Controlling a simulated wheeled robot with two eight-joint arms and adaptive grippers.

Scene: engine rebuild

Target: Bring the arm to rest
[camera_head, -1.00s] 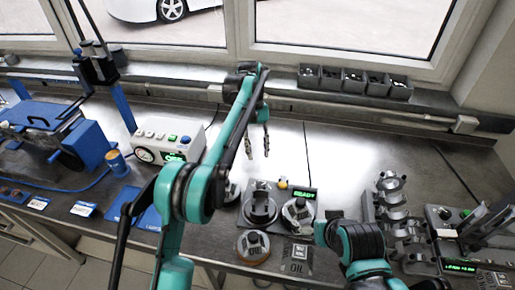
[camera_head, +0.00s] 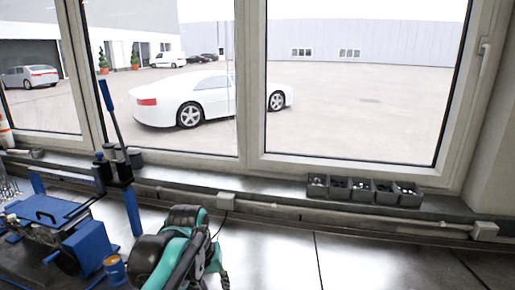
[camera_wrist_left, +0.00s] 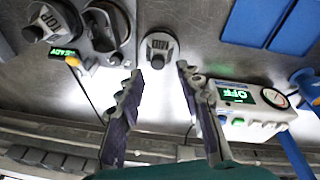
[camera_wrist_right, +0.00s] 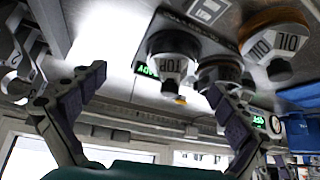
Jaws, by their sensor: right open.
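One of my teal and black arms (camera_head: 185,250) shows folded at the bottom of the head view; no gripper shows there. In the left wrist view my left gripper (camera_wrist_left: 160,75) has its fingers apart with nothing held. A round part marked MID (camera_wrist_left: 160,46) stands on the bench beyond the gap. In the right wrist view my right gripper (camera_wrist_right: 157,82) is open and empty. Round parts marked TOP (camera_wrist_right: 172,55) and OIL (camera_wrist_right: 275,42) lie beyond its fingers, apart from them.
A control box with a green OFF display (camera_wrist_left: 250,105) stands at the right of the left wrist view. Blue equipment (camera_head: 65,230) is at the left of the bench. Small grey bins (camera_head: 362,190) line the window ledge. Bare bench (camera_head: 380,262) shows at the right.

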